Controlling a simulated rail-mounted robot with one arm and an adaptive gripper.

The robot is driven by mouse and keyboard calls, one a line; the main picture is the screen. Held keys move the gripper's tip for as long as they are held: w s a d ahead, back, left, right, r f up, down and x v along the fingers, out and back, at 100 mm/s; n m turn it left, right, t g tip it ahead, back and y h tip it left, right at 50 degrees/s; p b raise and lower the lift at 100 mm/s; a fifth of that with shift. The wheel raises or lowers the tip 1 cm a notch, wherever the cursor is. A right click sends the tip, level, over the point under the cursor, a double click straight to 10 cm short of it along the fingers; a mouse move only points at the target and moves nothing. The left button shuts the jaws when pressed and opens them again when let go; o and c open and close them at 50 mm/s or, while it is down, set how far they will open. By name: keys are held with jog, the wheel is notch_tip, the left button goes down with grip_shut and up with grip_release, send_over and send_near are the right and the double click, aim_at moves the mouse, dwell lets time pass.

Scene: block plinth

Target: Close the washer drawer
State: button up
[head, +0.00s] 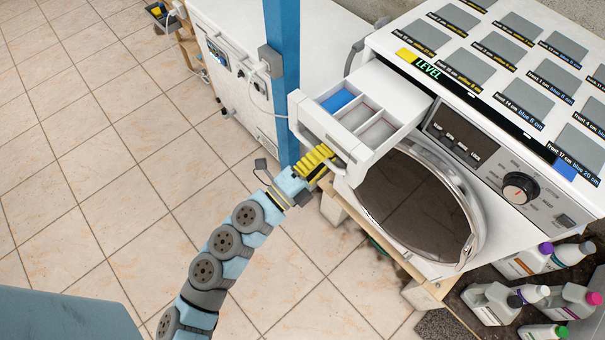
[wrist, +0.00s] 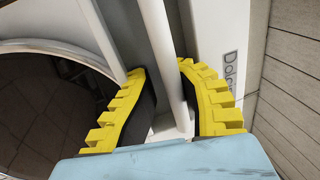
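The washer drawer (head: 395,95) is white and stands pulled out from the upper left of the washer front. It has several compartments, one with a blue bottom. A pale bar handle (wrist: 165,60) runs along its front. My gripper (head: 326,158) is at the drawer front from below left, its yellow ribbed fingers at the handle. In the wrist view, the two fingers (wrist: 168,88) stand on either side of the bar. A narrow gap shows between the left finger and the bar; contact on the right side is unclear.
The washer's round door (head: 415,200) is just below the drawer. A blue post (head: 284,80) stands close behind my gripper, beside a white appliance (head: 250,50). Several bottles (head: 530,260) stand at lower right. The tiled floor (head: 100,150) at left is clear.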

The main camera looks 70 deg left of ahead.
jog(key=shift+g, duration=0.5)
jog(key=f, duration=0.1)
jog(key=s+f, duration=0.1)
jog(key=f, duration=0.1)
jog(key=s+f, duration=0.1)
jog(key=shift+a+f, duration=0.25)
jog(key=shift+f, duration=0.15)
jog(key=shift+p, duration=0.35)
jog(key=s+d+p, duration=0.2)
jog(key=s+d, duration=0.1)
jog(key=s, duration=0.3)
jog(key=shift+d, duration=0.4)
